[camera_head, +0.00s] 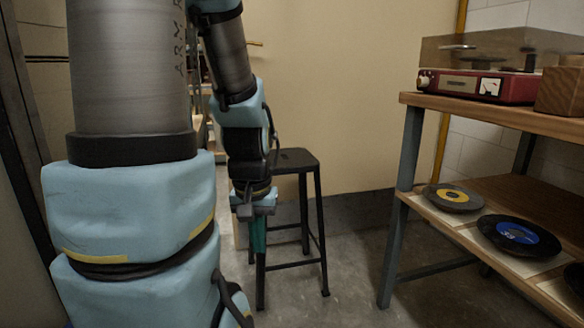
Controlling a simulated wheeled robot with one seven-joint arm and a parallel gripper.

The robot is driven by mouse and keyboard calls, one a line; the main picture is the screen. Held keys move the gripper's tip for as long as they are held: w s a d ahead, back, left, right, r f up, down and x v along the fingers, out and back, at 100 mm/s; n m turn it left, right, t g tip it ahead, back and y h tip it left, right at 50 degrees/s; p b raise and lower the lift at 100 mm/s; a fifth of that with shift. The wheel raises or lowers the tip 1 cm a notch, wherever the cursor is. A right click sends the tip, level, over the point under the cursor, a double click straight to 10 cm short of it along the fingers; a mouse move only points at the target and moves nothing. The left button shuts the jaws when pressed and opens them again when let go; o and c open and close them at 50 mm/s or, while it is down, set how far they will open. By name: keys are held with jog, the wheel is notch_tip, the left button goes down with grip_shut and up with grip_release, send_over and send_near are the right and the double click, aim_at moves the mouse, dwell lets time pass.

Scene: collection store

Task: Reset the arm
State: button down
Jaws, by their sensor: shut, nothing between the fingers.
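My arm fills the left of the head view, with thick grey links and pale blue joints. It hangs down in front of a dark stool (290,160). My gripper (258,240) points down at the lower end of the arm, in front of the stool's left legs. Its fingers are shut, with nothing seen between them. The fingertips are small and hard to make out against the stool leg.
A wood-and-metal shelf (480,112) stands at the right, with a red record player (478,84) and a wooden box (562,92) on top. Records (453,198) (520,236) lie on its lower board. Bare floor (350,270) shows between stool and shelf.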

notch_tip(320, 180, up, 34)
jog(key=p, duration=3.2)
jog(key=shift+f, duration=0.1)
